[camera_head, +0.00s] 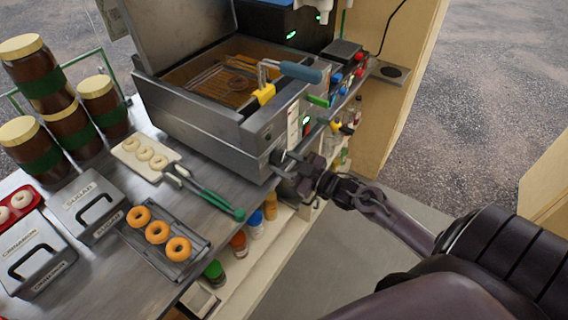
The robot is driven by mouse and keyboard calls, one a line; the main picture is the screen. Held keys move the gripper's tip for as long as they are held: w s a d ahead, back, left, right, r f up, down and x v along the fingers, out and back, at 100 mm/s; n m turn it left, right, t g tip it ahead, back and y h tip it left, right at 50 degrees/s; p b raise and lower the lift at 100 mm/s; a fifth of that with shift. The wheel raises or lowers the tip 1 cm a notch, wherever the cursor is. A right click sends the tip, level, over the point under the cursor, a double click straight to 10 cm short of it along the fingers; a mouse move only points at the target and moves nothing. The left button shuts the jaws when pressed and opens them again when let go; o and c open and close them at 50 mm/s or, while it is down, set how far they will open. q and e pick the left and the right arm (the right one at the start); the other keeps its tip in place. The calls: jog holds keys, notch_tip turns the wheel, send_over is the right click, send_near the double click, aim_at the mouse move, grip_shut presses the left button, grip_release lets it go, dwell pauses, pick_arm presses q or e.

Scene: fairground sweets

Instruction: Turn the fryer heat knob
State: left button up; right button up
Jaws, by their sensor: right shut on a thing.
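The fryer (200,121) is a steel box with a raised lid, standing at the back of the counter. A wire basket with a blue handle (300,71) sits in its oil. My right gripper (283,163) reaches in from the right and is shut at the lower front corner of the fryer, where the heat knob would be. The fingers cover most of the knob, so its angle cannot be read. My left gripper is not in view.
Tongs with green grips (208,194) lie on the counter just left of my right gripper. A tray of doughnuts (190,261), tins (88,204) and brown jars (103,106) fill the left side. Bottles (256,224) stand on a shelf below.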

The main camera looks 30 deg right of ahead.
jog(key=shift+n, duration=1.1)
jog(key=o, duration=1)
jog(key=shift+s+d+f+b, duration=0.1)
jog(key=shift+s+b, duration=0.2)
jog(key=shift+b+v, duration=0.55)
jog(key=shift+v, duration=3.1)
